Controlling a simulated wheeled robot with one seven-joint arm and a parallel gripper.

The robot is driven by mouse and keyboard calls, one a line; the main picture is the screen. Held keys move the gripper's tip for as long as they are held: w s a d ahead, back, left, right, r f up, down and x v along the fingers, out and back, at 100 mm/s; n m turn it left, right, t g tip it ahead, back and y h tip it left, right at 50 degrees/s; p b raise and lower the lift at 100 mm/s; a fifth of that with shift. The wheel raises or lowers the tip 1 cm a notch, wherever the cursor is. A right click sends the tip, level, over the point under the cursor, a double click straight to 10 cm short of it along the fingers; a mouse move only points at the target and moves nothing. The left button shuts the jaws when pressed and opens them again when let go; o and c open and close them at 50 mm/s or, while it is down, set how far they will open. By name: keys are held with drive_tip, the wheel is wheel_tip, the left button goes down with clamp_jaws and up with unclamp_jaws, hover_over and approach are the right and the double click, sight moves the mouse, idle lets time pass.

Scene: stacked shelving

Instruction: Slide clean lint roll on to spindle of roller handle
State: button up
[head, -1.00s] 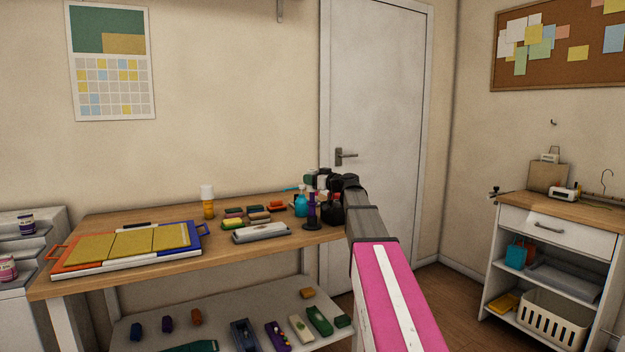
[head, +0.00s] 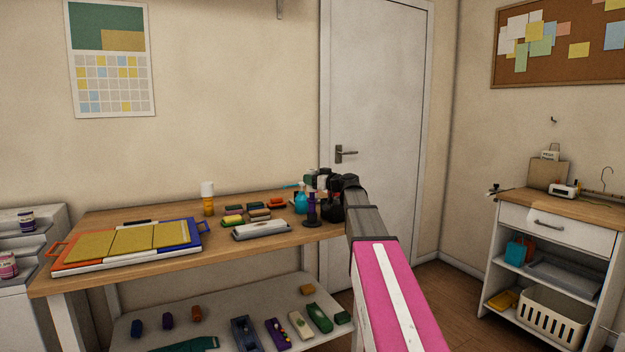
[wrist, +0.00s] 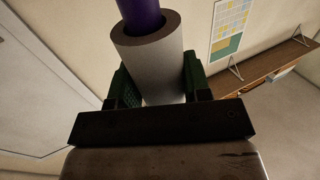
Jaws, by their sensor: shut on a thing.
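The white lint roll (wrist: 165,75) is between the green-padded fingers of my gripper (wrist: 160,88) in the wrist view, its grey-brown end ring facing the camera. The purple spindle (wrist: 139,14) meets the roll's open end and covers most of the hole. Its tip appears at or inside the mouth; how deep, I cannot tell. In the head view, a purple upright piece (head: 311,202) stands on a dark round base at the bench's right end. My gripper (head: 318,182) is just above it and hard to make out there, partly hidden by my dark wrist.
On the wooden bench (head: 110,283), a turquoise spray bottle (head: 301,203) stands close left of the purple piece. A grey tray-like item (head: 262,230), several coloured blocks and a large yellow-topped board (head: 130,247) lie further left. A white door is behind my arm.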

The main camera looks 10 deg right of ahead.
drive_tip(key=shift+f, duration=1.75)
idle(2.1)
drive_tip(key=o, duration=0.5)
idle(0.3)
drive_tip(key=shift+r, duration=5.6)
